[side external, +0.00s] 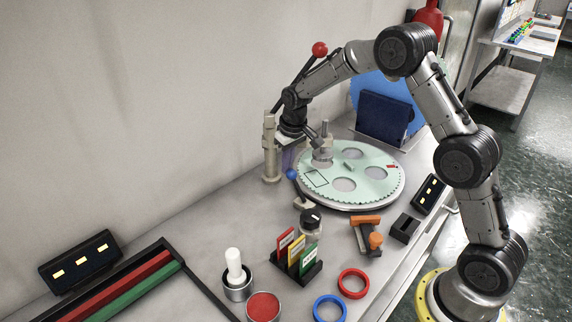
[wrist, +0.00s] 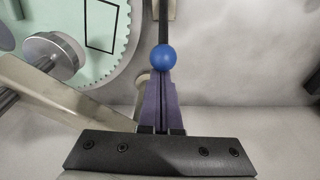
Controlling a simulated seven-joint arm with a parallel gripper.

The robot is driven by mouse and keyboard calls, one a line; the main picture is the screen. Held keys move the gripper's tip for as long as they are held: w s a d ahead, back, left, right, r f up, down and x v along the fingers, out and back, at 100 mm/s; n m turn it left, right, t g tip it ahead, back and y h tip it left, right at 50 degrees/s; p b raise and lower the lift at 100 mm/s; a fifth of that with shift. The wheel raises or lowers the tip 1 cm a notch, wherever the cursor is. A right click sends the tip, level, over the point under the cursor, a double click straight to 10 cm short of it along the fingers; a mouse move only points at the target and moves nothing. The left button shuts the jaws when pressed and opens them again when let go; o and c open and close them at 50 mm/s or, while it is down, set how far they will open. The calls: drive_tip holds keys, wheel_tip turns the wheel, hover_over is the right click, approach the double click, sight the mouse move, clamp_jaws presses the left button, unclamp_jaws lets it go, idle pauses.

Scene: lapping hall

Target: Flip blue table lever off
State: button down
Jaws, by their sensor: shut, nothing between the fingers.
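The blue-knobbed lever (side external: 291,174) stands at the left edge of the round lapping table (side external: 344,197), its rod leaning toward the wall from a base at the table's rim. In the wrist view its blue ball (wrist: 163,57) lies right at my fingertips, with the dark rod running up from it. My gripper (side external: 289,166) points down just above the ball. In the wrist view my purple fingers (wrist: 163,77) are shut together with nothing between them. The ball overlaps the tips there; I cannot tell whether they touch.
The pale green toothed plate (side external: 375,190) carries metal weights. A black dial (side external: 311,219), coloured cards (side external: 285,239) and an orange tool (side external: 366,222) sit in front.

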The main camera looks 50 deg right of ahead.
sight(294, 171)
drive_tip(key=shift+s+r+t, duration=0.2)
drive_tip(key=shift+s+t, duration=0.1)
drive_tip(key=shift+s+r+t, duration=0.4)
drive_tip(key=shift+s+t, duration=0.3)
drive_tip(key=shift+s, duration=0.1)
drive_tip(key=shift+s+r, duration=0.15)
drive_tip(key=shift+s, duration=0.15)
drive_tip(key=s+f+t, duration=0.1)
drive_tip(key=s, duration=1)
drive_tip(key=shift+f, duration=0.3)
drive_tip(key=shift+s, duration=0.2)
drive_tip(key=s+r+t, duration=0.1)
drive_tip(key=s+r, duration=0.3)
drive_tip(key=s, duration=0.3)
drive_tip(key=shift+s, duration=0.35)
